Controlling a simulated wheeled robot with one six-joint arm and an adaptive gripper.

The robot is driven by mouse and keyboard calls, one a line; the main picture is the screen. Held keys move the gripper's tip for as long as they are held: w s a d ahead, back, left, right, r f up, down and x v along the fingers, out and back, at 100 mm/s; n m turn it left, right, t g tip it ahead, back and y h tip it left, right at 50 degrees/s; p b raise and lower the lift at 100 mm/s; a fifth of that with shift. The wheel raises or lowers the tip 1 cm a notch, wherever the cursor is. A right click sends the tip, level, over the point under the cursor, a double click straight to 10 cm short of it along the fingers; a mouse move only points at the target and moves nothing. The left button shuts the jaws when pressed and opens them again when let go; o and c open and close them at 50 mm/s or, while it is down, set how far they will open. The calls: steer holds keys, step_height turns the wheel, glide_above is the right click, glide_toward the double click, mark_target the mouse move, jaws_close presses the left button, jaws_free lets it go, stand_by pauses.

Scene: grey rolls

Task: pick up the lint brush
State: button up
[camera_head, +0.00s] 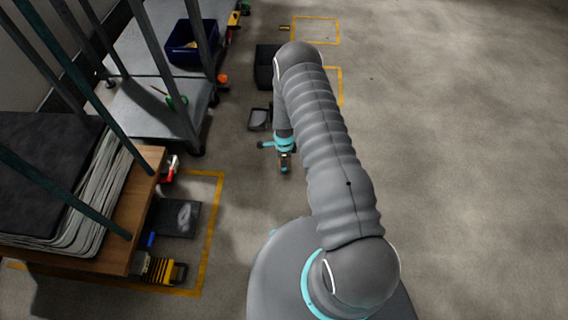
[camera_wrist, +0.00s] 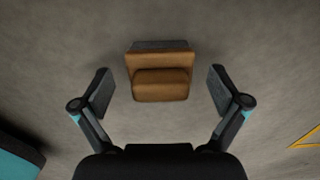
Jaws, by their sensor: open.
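The lint brush (camera_wrist: 160,88) shows in the wrist view as a brown, wooden-looking block with a raised grip and a grey strip along its far side. It sits on the grey floor near the middle of that view. My gripper (camera_wrist: 160,80) is open, with one finger on each side of the brush and a visible gap to both. In the head view my gripper (camera_head: 284,153) points down at the floor. A small brown patch shows at its tip, and my arm and gripper hide much of that spot.
A dark crate (camera_head: 265,69) and a small grey tray-like item (camera_head: 259,118) stand on the floor beyond my gripper. Metal shelving (camera_head: 140,105) with a blue bin (camera_head: 190,44) and a wooden table (camera_head: 145,190) line the left. The floor at right is clear.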

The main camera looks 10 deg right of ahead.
steer(key=shift+f, duration=0.4)
steer(key=c, duration=1.3)
step_height(320, 180, up, 5)
steer(key=shift+f, duration=0.2)
steer(key=s+d+r, duration=0.4)
steer(key=d+r, duration=0.2)
steer(key=d, duration=0.4)
steer(key=shift+s+d+r, duration=0.15)
steer(key=shift+d+r, duration=0.1)
steer(key=shift+d, duration=0.15)
